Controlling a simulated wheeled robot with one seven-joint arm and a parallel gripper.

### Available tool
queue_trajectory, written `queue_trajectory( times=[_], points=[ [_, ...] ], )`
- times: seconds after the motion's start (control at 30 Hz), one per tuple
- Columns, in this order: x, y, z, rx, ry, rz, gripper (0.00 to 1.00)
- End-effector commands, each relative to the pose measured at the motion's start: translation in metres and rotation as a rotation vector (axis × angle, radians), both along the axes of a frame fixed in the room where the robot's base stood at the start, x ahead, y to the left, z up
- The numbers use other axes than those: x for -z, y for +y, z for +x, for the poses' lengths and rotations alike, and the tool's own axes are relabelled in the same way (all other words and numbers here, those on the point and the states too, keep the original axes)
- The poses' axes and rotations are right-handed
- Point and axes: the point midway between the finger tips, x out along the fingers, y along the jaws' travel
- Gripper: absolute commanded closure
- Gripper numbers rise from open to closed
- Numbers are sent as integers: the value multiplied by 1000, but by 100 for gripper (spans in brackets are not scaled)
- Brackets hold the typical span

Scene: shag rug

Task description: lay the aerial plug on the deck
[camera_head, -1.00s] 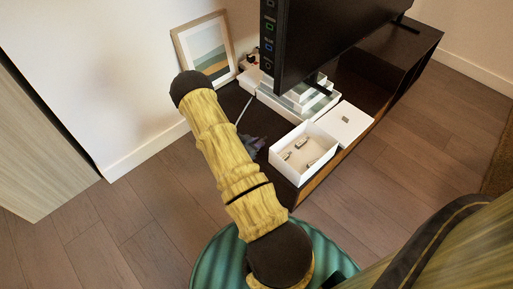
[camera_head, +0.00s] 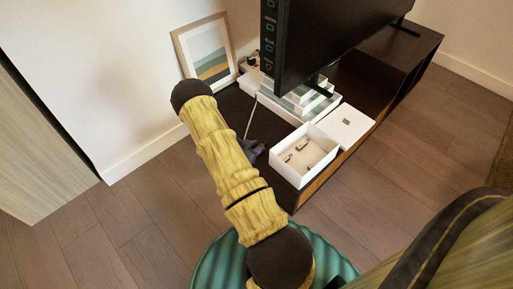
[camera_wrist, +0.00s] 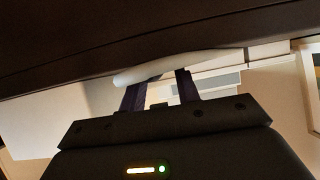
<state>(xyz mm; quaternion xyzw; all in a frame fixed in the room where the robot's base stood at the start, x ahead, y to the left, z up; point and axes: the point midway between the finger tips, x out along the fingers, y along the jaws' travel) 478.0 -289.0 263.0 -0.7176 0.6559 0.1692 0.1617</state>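The deck is the dark top of the low TV unit (camera_head: 233,104), which also fills the top of the wrist view (camera_wrist: 120,35). My gripper (camera_head: 254,149) is low over its front left part, left of the white open box. In the wrist view its two dark fingers (camera_wrist: 160,82) stand apart with a clear gap between them. A pale rod-like piece (camera_wrist: 150,70), perhaps the aerial plug or its lead, crosses at the fingertips, close to the deck. A thin grey lead (camera_head: 250,117) rises from near the gripper towards the TV. Whether the rod touches the deck is unclear.
The white open box (camera_head: 290,175) holds small metal parts, with its white lid (camera_head: 346,124) beside it. The TV (camera_head: 325,40) stands behind on stacked white boxes (camera_head: 300,106). A framed picture (camera_head: 206,55) leans on the wall. The deck's left part is mostly clear.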

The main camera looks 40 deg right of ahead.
Motion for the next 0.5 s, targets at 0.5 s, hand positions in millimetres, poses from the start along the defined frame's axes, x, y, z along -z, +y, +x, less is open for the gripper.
queue_trajectory(
  times=[0.5],
  points=[
    [13,0,-15,24,23,21,59]
  ],
)
